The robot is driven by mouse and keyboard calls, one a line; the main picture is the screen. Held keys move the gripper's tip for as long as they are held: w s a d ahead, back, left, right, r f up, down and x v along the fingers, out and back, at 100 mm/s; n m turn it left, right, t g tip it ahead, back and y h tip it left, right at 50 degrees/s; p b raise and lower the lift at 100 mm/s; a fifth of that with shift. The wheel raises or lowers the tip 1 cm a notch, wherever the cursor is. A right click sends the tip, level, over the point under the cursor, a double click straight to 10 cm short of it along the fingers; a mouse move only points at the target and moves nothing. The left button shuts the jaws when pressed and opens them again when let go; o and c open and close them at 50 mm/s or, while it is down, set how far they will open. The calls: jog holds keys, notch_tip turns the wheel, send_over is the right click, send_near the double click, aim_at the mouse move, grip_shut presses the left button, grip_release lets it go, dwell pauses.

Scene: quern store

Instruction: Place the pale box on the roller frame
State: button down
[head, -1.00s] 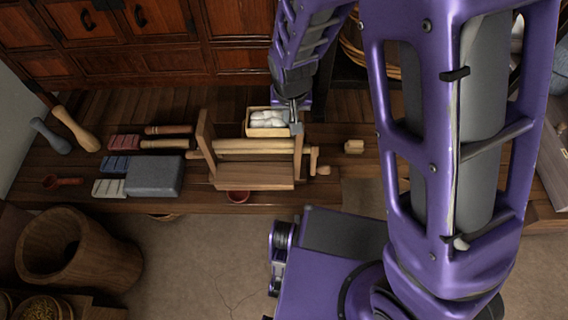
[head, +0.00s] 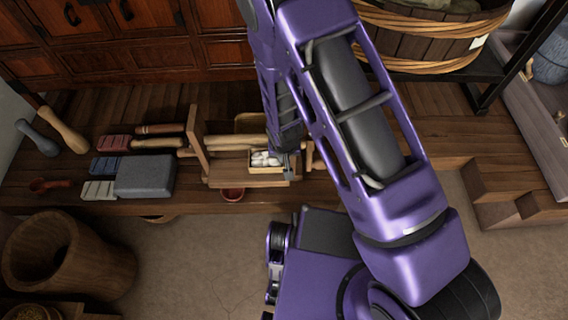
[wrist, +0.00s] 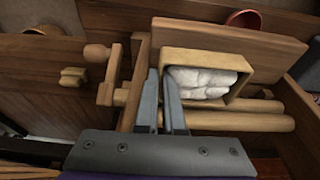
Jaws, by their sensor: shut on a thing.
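The pale box (head: 262,170) is a small open box with white lumps in it; it also shows in the wrist view (wrist: 248,72). My gripper (head: 288,165) is shut on the box's side wall, its grey fingers (wrist: 163,100) at the left of the box in the wrist view. The wooden roller frame (head: 198,140) stands on the low wooden platform; its pale rollers (wrist: 240,122) and flat board (wrist: 205,38) show in the wrist view. The box is over the board and beside the rollers. I cannot tell whether it touches the board. My arm hides part of the frame.
A tan box-like thing (head: 250,123) sits behind the frame, partly hidden. A red bowl (head: 232,195) is in front. A grey block (head: 145,176) and several brushes lie to the left. A wooden tub (head: 70,252) stands at lower left. A large basket (head: 420,40) is at upper right.

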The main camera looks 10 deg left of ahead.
jog(key=shift+f, duration=1.65)
jog(key=shift+b, duration=0.3)
jog(key=shift+f, duration=0.25)
jog(key=c, duration=1)
grip_release()
jog(key=shift+r, duration=0.1)
jog(key=shift+c, duration=0.2)
jog(key=p+v, duration=0.2)
jog(key=v, duration=1)
jog(key=shift+r, duration=0.15)
